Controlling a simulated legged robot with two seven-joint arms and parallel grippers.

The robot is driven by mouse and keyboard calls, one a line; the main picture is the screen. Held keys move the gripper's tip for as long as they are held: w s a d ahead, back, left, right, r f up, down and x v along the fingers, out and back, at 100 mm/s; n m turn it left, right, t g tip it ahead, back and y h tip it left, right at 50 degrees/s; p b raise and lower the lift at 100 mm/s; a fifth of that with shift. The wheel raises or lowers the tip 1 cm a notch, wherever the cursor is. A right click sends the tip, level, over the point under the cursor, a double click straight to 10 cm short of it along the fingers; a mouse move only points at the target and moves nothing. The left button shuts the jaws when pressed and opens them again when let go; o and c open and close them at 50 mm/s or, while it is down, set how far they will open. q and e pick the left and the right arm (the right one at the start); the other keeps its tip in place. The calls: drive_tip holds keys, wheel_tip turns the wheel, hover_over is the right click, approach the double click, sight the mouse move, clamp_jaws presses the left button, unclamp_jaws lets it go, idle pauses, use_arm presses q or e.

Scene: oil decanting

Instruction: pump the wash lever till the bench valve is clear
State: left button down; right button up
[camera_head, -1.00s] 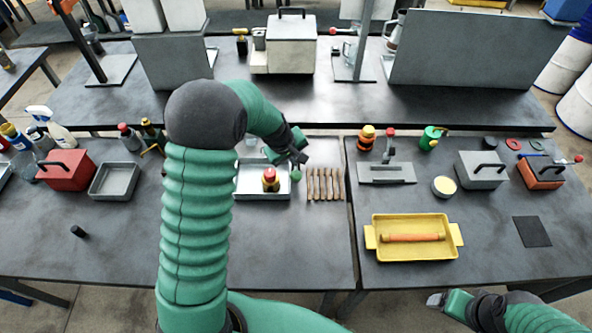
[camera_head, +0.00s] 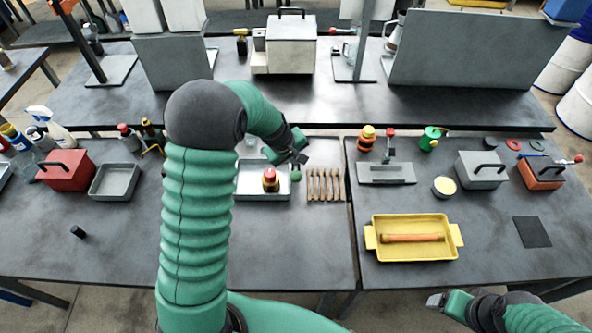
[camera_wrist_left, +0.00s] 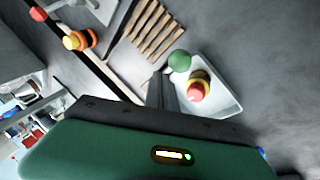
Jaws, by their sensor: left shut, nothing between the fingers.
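A green ball knob (camera_head: 296,175), which looks like the end of the wash lever, is at the right edge of a pale tray (camera_head: 248,192). It also shows in the left wrist view (camera_wrist_left: 179,60). A red-topped yellow fitting (camera_head: 270,180), perhaps the bench valve, stands in the tray and also shows in the left wrist view (camera_wrist_left: 197,88). My left gripper (camera_head: 304,159) is shut and empty, just above the knob in the head view. In the wrist view its fingers (camera_wrist_left: 163,88) end close to the knob; contact is unclear. My right gripper (camera_head: 438,300) is at the front edge, its jaws unclear.
Several wooden-handled pieces (camera_head: 325,184) lie right of the tray. A yellow tray (camera_head: 412,252) with an orange roller sits on the right bench. A red box (camera_head: 66,171) and a grey tray (camera_head: 115,181) are at left. The left bench's front is mostly clear.

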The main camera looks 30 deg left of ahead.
sight(296, 173)
idle(0.5)
use_arm(q)
drive_tip(key=shift+s+d+f+b, duration=0.1)
drive_tip(key=shift+s+f+b, duration=0.15)
drive_tip(key=shift+f+b, duration=0.05)
drive_tip(key=shift+s+d+f+b, duration=0.2)
drive_tip(key=shift+s+f+b, duration=0.15)
drive_tip(key=shift+f+b, duration=0.5)
drive_tip(key=shift+s+d+f+b, duration=0.25)
drive_tip(key=shift+s+f+b, duration=0.1)
drive_tip(key=shift+f+b, duration=0.5)
drive_tip(key=shift+s+d+f+b, duration=0.2)
drive_tip(key=shift+s+f+b, duration=0.15)
drive_tip(key=shift+f+b, duration=0.45)
idle(2.5)
idle(0.4)
